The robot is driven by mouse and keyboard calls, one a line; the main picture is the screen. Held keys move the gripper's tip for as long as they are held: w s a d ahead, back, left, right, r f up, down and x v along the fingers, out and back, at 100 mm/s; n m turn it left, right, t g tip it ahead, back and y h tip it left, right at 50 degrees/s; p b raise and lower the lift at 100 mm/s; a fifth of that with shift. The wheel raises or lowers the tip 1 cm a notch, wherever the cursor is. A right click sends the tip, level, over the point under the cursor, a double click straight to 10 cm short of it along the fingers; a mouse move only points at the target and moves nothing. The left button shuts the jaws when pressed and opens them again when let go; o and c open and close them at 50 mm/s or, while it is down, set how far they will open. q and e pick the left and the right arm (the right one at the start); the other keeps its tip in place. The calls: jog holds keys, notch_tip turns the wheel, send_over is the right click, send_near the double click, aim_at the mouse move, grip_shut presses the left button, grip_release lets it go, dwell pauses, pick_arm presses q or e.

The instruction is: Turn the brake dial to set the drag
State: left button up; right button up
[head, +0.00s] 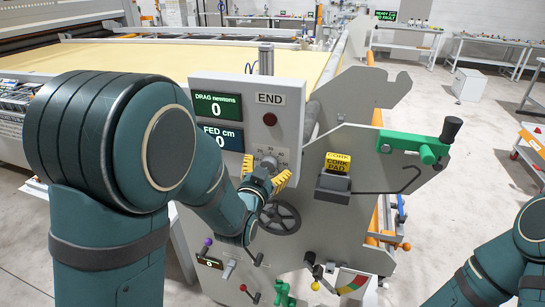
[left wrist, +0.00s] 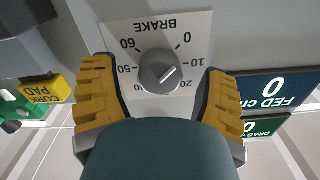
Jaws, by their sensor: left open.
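The brake dial (head: 268,162) is a grey round knob on the grey panel under the END label. In the left wrist view the dial (left wrist: 159,70) sits on a white plate marked BRAKE, with numbers from 0 to 60. Its white mark lies on the knob's right side, roughly towards the 0 and 10 end. My left gripper (head: 265,175) is at the panel, its yellow ribbed fingers open on either side of the dial. In the left wrist view the gripper (left wrist: 159,102) shows gaps between both fingers and the knob. My right gripper is out of view.
The DRAG newtons display (head: 217,106) and FED cm display (head: 222,136) both read 0. A red button (head: 270,119) is above the dial, a handwheel (head: 280,217) below. A yellow cork pad box (head: 337,170) and green clamp (head: 412,146) stand right.

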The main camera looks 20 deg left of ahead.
pick_arm(q)
jog(key=shift+w, duration=0.25)
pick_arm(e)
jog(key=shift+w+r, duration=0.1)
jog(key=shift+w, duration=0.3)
pick_arm(q)
jog(key=c, duration=1.2)
